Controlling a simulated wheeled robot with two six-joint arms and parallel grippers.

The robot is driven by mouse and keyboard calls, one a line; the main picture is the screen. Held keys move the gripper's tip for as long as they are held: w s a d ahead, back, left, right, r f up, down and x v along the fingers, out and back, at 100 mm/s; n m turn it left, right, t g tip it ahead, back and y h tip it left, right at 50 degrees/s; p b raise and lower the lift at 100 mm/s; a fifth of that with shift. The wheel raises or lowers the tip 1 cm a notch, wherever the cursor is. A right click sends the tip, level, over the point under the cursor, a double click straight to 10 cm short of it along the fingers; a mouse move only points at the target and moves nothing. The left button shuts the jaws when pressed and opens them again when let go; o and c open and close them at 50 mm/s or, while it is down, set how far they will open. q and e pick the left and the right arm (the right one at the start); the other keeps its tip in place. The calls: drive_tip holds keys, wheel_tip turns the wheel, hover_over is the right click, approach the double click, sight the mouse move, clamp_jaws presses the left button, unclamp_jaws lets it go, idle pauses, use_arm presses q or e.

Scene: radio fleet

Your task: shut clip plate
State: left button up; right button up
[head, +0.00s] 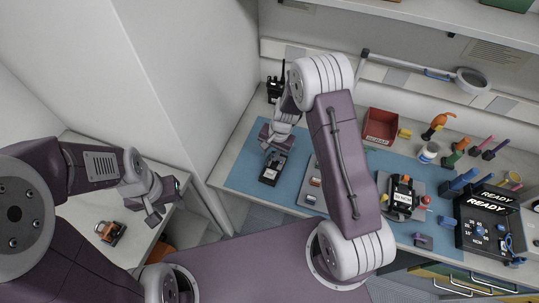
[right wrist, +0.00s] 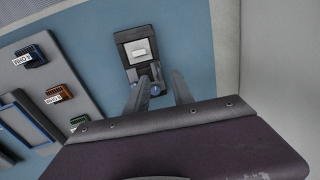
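A black device (head: 270,170) with a pale patch lies on the left part of the blue mat. In the right wrist view the black device (right wrist: 139,52) shows a grey plate with a white rectangle and a small blue round part at its near end. I cannot tell for sure which part is the clip plate or whether it is shut. My right gripper (head: 274,148) is over the device's far end; in the right wrist view its two fingers (right wrist: 157,88) are apart, with the blue part between them. My left gripper (head: 153,213) hangs over the side table, apart from the mat; its fingers are unclear.
An orange and black device (head: 110,232) lies on the white side table. A black radio (head: 275,88) stands behind the mat. A grey tray (head: 313,162), a red bin (head: 381,127), a fixture (head: 402,192) and a READY console (head: 487,220) stand to the right.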

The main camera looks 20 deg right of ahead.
drive_tip(key=shift+a+f, duration=0.2)
drive_tip(key=shift+f, duration=0.95)
clamp_jaws()
idle(0.5)
